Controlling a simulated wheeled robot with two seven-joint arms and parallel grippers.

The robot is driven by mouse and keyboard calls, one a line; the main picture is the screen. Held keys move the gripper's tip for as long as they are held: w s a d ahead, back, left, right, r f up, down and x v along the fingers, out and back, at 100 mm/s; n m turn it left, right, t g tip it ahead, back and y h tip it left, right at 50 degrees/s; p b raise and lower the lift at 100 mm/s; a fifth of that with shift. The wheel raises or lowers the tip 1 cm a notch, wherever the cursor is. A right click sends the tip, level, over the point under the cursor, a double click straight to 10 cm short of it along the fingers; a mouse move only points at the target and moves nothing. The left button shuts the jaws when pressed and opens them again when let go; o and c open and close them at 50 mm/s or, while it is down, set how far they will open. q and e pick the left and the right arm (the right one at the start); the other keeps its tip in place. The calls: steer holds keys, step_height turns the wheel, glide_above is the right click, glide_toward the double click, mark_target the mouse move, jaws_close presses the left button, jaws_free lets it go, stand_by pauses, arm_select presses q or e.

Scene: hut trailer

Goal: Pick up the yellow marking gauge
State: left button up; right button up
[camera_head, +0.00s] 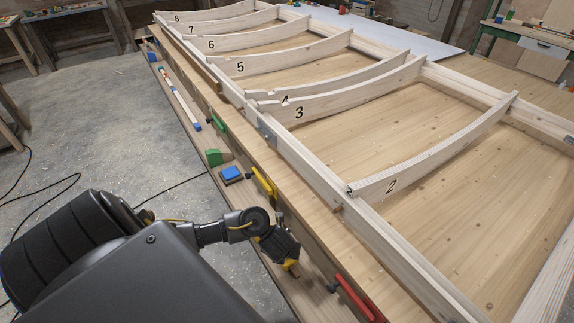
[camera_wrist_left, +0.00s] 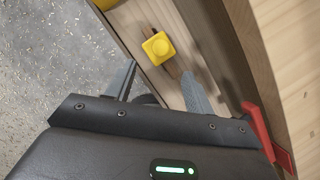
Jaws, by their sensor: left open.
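The yellow marking gauge (camera_wrist_left: 158,47) shows in the left wrist view as a yellow block with a brown stem on the narrow wooden ledge. In the head view only a small yellow part (camera_head: 290,264) shows beside my left gripper (camera_head: 284,252), which hides the rest. My left gripper is open in the left wrist view (camera_wrist_left: 158,72). My right gripper is not in view.
A red clamp (camera_head: 355,298) sits on the ledge nearby; it also shows in the wrist view (camera_wrist_left: 262,135). A yellow clamp (camera_head: 262,180), blue block (camera_head: 231,174) and green block (camera_head: 217,157) lie farther along. The wooden frame (camera_head: 330,180) rises at the right. Open floor lies left.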

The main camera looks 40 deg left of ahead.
arm_select(q)
steer(key=b, duration=0.4)
glide_above(286, 262)
steer(key=shift+s+f, duration=0.1)
steer(key=shift+f, duration=2.9)
steer(key=b+x, duration=0.2)
steer(key=x, duration=0.2)
steer(key=shift+a+f, duration=0.1)
jaws_close()
